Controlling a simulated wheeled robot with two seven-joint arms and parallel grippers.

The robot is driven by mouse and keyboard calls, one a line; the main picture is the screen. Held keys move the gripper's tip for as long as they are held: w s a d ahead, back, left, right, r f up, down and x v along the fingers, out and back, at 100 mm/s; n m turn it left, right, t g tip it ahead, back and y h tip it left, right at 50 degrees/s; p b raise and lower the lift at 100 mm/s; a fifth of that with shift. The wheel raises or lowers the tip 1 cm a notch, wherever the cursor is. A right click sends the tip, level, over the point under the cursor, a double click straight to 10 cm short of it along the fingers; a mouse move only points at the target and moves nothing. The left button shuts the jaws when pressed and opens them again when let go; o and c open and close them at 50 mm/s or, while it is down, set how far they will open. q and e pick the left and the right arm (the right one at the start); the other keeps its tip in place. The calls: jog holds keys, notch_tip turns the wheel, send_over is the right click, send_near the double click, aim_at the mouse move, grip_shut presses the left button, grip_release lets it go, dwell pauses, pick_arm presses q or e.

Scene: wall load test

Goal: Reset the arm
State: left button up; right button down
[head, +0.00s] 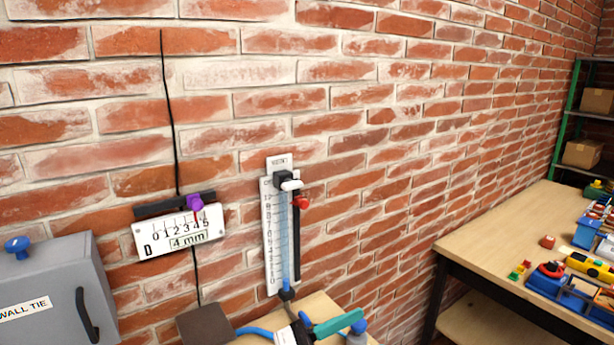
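Neither of my grippers is in view. On the brick wall hangs a white gauge plate (178,241) marked 0 to 5, with "D" and "4 mm" on it. A purple slider (195,202) sits on its dark rail, near the upper numbers. To its right a clear upright tube on a white scale (267,235) holds pale blue liquid, with a black and white fitting (288,181) at its top. A red pointer (302,202) sits high on the dark bar beside it. Below, a teal lever (338,323) slants up to the right above a partly cut-off device.
A grey box (52,285) labelled "WALL TIE" with a black handle and a blue knob stands at the left. A wooden bench (490,235) at the right carries several coloured parts and tools. A green rack (575,95) with cardboard boxes stands behind it.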

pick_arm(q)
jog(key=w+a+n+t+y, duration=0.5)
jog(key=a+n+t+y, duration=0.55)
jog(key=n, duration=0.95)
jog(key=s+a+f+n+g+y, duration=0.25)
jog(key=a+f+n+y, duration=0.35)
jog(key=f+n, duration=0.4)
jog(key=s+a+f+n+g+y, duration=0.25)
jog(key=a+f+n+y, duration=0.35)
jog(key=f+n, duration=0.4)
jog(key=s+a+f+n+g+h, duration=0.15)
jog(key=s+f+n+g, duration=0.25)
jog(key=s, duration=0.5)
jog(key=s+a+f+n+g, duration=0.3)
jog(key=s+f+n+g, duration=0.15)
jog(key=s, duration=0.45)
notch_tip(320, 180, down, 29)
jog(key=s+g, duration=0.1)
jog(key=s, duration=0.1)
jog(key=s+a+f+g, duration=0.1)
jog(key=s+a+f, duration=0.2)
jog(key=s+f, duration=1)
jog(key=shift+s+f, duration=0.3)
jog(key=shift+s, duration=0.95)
